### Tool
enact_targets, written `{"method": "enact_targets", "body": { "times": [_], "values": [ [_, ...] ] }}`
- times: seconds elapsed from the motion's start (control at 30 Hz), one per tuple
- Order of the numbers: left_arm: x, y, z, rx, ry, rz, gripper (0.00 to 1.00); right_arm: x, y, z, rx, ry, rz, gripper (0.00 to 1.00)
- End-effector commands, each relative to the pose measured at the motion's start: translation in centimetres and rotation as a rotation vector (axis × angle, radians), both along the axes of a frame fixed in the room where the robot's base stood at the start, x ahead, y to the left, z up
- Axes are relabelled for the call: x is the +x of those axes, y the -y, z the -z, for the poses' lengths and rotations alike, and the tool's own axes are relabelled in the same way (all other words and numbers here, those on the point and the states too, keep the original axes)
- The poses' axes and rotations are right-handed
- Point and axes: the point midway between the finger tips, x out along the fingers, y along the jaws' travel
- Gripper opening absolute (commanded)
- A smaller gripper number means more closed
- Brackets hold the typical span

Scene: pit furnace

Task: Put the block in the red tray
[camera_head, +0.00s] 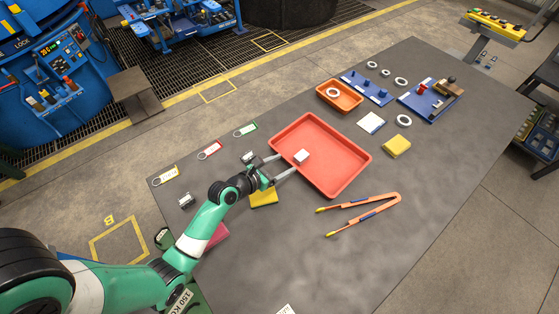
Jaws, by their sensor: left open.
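A small whitish block (301,156) shows within the outline of the red tray (343,150), near its left side. It appears to lie on the tray floor, though contact beneath it is hard to see. My left gripper (287,164) is open, with its two fingers spread and pointing right over the tray's left rim. The fingertips are just left of the block, and no object shows held between them. My right gripper is not in view.
A small orange tray (339,96) holding a white ring stands behind the red tray. Orange tongs (362,211) lie in front of it. A yellow sponge-like piece (397,145) and blue fixtures (367,88) lie to the right and back. The right part of the grey table (450,170) is clear.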

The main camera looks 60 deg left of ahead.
Motion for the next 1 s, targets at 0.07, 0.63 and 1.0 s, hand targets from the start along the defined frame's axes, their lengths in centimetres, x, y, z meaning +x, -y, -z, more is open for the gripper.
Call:
{"method": "enact_targets", "body": {
  "times": [0.07, 0.63, 1.0],
  "values": [
    [-0.9, 0.1, -0.5, -0.001, 0.000, -0.002, 0.73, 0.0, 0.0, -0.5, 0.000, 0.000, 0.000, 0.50],
    [0.5, 0.5, -3.4, 0.141, 0.027, 0.062, 0.73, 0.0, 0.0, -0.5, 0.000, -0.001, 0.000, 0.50],
    [7.8, 10.9, -39.3, 1.967, 0.270, 0.203, 0.73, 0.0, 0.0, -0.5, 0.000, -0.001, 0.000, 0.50]
  ]
}}
